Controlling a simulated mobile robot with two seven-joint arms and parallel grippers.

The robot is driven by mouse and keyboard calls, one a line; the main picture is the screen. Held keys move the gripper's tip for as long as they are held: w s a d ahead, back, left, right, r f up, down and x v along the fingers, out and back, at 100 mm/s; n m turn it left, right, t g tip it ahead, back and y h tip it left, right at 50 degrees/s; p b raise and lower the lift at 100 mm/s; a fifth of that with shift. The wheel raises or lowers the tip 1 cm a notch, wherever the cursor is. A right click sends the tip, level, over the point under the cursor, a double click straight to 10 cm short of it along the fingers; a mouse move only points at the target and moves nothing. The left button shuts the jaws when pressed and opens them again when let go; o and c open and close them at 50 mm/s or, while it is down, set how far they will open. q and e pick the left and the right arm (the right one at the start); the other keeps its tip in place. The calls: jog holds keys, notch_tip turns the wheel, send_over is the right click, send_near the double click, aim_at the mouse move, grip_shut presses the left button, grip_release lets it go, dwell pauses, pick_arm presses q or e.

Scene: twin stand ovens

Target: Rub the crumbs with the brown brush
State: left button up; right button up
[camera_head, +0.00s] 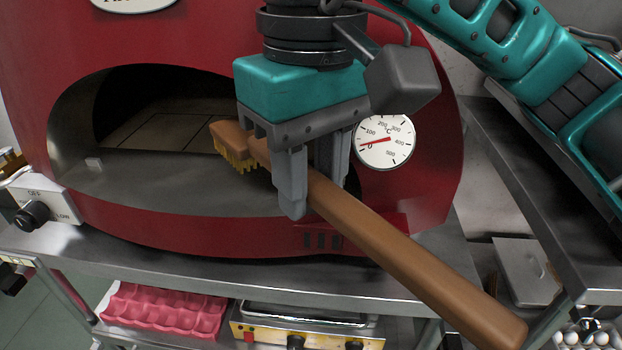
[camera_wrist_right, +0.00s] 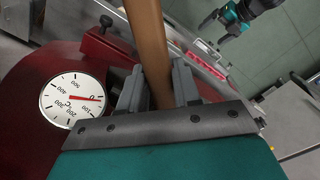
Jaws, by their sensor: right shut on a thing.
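The brown brush (camera_head: 420,255) has a long wooden handle and a small head with yellow bristles pointing down. My right gripper (camera_head: 312,195) is shut on its handle near the head. It holds the brush tilted in front of the red oven's mouth, handle end toward the lower right. The right wrist view shows the handle (camera_wrist_right: 150,50) between the fingers of the gripper (camera_wrist_right: 157,85). No crumbs can be made out. A teal gripper, seemingly my left (camera_wrist_right: 225,25), shows small at the top of the right wrist view; its jaws are unclear.
The red oven (camera_head: 250,228) has an open arched mouth with a tiled floor (camera_head: 165,130) and a dial gauge (camera_head: 384,142) at right. It stands on a metal stand (camera_head: 190,262). A pink egg tray (camera_head: 160,310) lies below. A control knob (camera_head: 33,214) is at left.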

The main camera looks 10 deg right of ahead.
aim_at(311, 176)
jog(key=shift+r, duration=0.2)
jog(key=shift+r+p, duration=1.15)
jog(key=shift+r, duration=0.4)
jog(key=shift+f, duration=0.1)
